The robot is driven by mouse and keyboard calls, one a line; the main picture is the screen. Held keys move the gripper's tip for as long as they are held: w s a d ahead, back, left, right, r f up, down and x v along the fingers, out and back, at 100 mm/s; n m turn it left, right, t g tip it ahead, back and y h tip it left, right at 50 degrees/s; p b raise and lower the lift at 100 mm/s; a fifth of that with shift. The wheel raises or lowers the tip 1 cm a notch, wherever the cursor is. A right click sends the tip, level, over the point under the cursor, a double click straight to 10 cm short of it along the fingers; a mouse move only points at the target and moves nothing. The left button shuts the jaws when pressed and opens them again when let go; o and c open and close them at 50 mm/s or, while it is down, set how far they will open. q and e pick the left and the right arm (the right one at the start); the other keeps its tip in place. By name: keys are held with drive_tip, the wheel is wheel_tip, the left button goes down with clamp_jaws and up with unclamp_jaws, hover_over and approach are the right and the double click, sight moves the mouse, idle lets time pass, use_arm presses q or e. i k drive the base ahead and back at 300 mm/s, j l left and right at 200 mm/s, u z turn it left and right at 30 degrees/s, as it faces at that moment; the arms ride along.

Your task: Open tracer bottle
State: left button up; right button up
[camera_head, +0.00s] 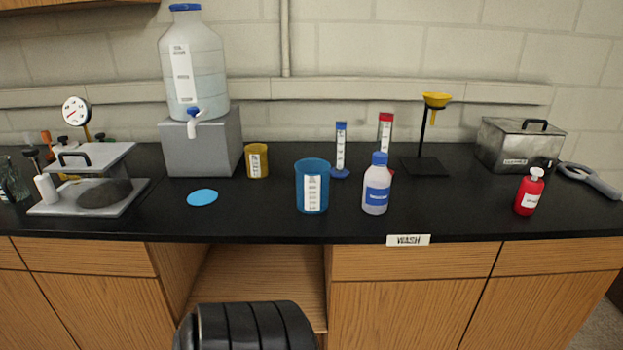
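A red bottle (529,192) with a white cap and a white label stands upright at the right of the black counter. A clear bottle (376,184) with a closed blue cap and a blue label stands upright right of the middle, near the front. The labels are too small to read, so I cannot tell which one is the tracer bottle. Neither of my grippers is in view.
A blue beaker (312,186) stands left of the blue-capped bottle. Two graduated cylinders (341,151) (386,142) and a yellow funnel on a stand (430,135) are behind. A metal box (517,146) is behind the red bottle. The counter between the two bottles is clear.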

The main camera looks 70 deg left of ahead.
sight(376, 180)
drive_tip(key=u, duration=1.9)
